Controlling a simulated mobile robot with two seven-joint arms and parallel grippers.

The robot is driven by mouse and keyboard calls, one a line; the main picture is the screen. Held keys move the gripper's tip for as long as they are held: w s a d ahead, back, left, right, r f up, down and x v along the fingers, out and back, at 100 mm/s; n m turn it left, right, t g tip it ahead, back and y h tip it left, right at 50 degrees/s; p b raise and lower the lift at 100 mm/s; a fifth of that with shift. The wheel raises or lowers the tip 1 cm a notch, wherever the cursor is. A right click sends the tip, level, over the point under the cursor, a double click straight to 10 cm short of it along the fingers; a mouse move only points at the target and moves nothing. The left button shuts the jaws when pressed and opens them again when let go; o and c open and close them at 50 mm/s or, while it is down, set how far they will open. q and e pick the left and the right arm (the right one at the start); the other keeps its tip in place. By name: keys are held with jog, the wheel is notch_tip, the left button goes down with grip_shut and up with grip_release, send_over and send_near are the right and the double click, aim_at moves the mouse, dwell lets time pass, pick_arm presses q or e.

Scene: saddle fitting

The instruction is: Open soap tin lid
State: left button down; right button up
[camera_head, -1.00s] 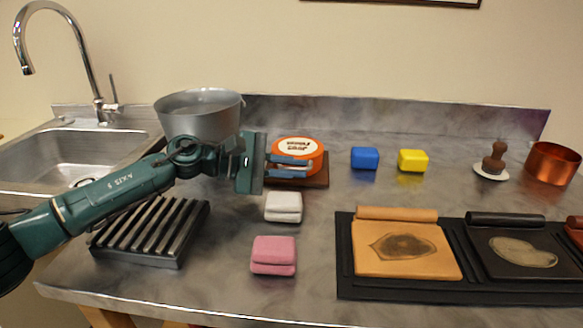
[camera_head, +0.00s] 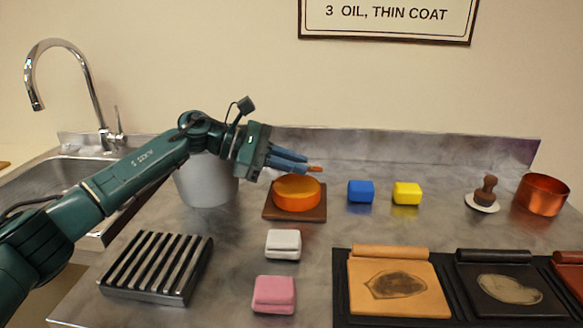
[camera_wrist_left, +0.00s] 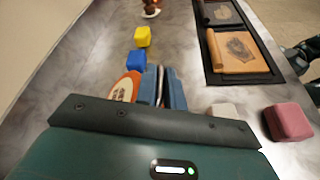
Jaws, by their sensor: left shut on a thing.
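The round orange soap tin (camera_head: 297,194) stands uncovered on a brown board (camera_head: 280,213), with an orange-yellow surface showing inside. My left gripper (camera_head: 296,161) is above the tin, its blue fingers shut on the lid (camera_head: 315,169). The lid is raised clear of the tin; only a thin orange edge shows past the fingers in the head view. In the left wrist view the lid's orange rim and white label (camera_wrist_left: 123,90) show beside the fingers (camera_wrist_left: 163,88). My right gripper is not in the head view.
A grey pot (camera_head: 206,184) stands behind my left arm. Blue (camera_head: 361,191) and yellow (camera_head: 407,193) blocks are right of the tin. White (camera_head: 283,244) and pink (camera_head: 273,294) blocks and a slatted rack (camera_head: 157,267) are in front. A black tray (camera_head: 340,262) holds leather pieces.

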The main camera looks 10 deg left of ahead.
pick_arm(q)
jog(key=shift+w+r, duration=0.1)
jog(key=shift+r, duration=0.1)
dwell(0.3)
jog(key=c, duration=1.5)
grip_release()
jog(key=v, duration=1.3)
jog(key=shift+w+b, duration=0.15)
jog(key=shift+b, duration=0.15)
